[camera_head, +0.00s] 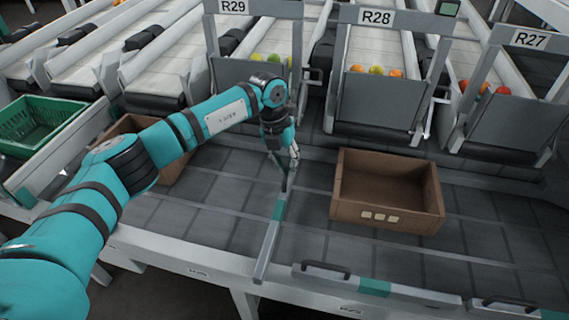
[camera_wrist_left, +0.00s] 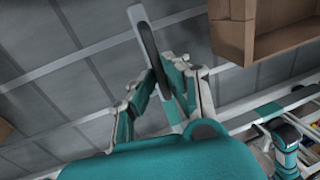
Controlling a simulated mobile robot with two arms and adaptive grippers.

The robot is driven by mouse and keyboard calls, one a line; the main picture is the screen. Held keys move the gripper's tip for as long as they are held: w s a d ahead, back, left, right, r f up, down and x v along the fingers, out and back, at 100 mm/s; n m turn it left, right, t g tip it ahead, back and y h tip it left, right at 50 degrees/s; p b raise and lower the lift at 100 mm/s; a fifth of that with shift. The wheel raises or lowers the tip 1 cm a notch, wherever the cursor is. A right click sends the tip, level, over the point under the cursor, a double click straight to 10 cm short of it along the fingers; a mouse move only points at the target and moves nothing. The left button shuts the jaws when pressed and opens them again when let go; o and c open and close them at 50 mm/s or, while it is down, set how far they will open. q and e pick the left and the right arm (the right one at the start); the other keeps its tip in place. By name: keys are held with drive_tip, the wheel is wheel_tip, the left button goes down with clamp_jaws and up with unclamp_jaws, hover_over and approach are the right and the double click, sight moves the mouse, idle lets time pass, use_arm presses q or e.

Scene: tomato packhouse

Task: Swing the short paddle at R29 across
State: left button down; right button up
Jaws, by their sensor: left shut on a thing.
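The short paddle (camera_head: 268,250) is a grey bar with a teal band. It stands out across the dark belt below the R29 sign (camera_head: 233,7), its near end by the front rail. My left gripper (camera_head: 291,160) is at the paddle's far part. In the left wrist view its fingers (camera_wrist_left: 172,84) are shut on the paddle by its dark handle (camera_wrist_left: 148,48); the exact grip is partly hidden by the fingers. The paddle (camera_wrist_left: 136,13) runs on beyond the fingertips there. My right gripper does not show.
A brown crate (camera_head: 388,215) stands on the belt right of the paddle. Another brown crate (camera_head: 172,172) is left, partly behind my arm. A green crate (camera_head: 40,125) sits far left. Another paddle (camera_head: 375,287) lies along the front rail. Belt between paddle and left crate is clear.

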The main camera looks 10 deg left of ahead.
use_arm(q)
drive_tip(key=shift+d, duration=0.25)
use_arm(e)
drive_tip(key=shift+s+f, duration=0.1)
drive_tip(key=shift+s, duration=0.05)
use_arm(q)
drive_tip(key=c, duration=1.4)
unclamp_jaws()
drive_tip(key=shift+d, duration=0.1)
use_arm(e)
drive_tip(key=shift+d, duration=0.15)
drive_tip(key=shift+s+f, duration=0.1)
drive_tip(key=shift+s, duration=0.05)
use_arm(q)
drive_tip(key=r, duration=0.4)
drive_tip(key=a+r, duration=0.1)
drive_tip(key=r, duration=0.3)
drive_tip(key=a+r, duration=0.1)
drive_tip(key=r, duration=0.2)
drive_tip(key=shift+a+r, duration=0.25)
drive_tip(key=shift+r, duration=0.15)
